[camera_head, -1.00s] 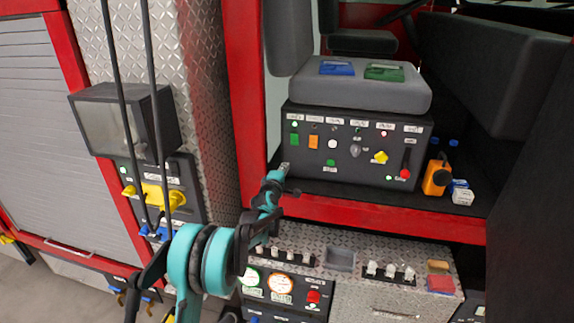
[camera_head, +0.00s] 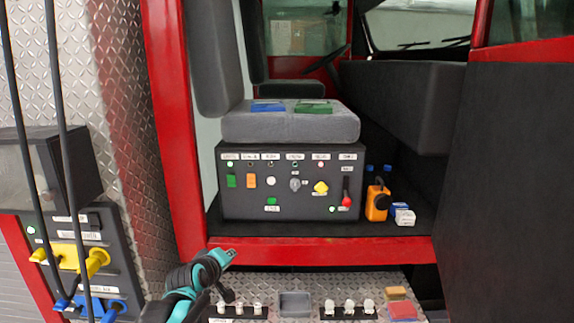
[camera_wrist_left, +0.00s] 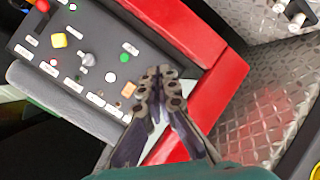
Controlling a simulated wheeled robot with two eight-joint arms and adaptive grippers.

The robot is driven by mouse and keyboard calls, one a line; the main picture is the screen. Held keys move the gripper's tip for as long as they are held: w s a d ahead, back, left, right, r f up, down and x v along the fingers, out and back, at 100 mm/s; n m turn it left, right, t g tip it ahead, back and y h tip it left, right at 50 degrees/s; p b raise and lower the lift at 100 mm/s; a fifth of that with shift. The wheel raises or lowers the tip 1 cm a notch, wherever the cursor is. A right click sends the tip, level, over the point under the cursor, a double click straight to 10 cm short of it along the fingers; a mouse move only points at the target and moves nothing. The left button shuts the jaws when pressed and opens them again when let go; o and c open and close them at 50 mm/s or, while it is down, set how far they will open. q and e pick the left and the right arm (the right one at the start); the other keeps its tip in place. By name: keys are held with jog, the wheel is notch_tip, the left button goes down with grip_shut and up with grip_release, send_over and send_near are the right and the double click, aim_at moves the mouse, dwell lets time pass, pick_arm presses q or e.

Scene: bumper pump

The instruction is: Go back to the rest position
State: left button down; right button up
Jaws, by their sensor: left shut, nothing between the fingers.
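My left gripper (camera_head: 222,257) is at the lower middle of the head view, in front of the red sill (camera_head: 330,250) below the control box. It is shut and empty. In the left wrist view its fingers (camera_wrist_left: 160,80) are together, with the control box (camera_wrist_left: 85,65) and red frame behind them. The dark control box (camera_head: 290,208) carries several buttons, a grey knob (camera_head: 295,184), a yellow knob (camera_head: 321,187) and a red-tipped lever (camera_head: 346,195). My right gripper is in neither view.
A grey seat (camera_head: 290,124) with a blue and a green item is above the box. An orange device (camera_head: 377,202) and small white boxes (camera_head: 402,214) stand right of it. A panel with yellow handles (camera_head: 70,255) and hanging black cables is at left. A diamond-plate ledge (camera_head: 270,283) with switches lies below.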

pick_arm(q)
jog(key=s+f+m+g+b, duration=0.1)
jog(key=s+f+m+b, duration=0.2)
jog(key=s+f, duration=0.4)
jog(key=s+f+m+g+y+b, duration=0.1)
jog(key=s+f+m+g+b, duration=0.1)
jog(key=s+f, duration=0.6)
jog(key=s+a+f+m+g+b, duration=0.1)
jog(key=s+f+b, duration=0.4)
jog(key=s, duration=1.2)
notch_tip(320, 180, down, 3)
jog(key=m+g, duration=0.1)
jog(key=m, duration=0.1)
jog(key=shift+s+m+y, duration=0.25)
jog(key=shift+m+y, duration=0.15)
jog(key=shift+r, duration=0.15)
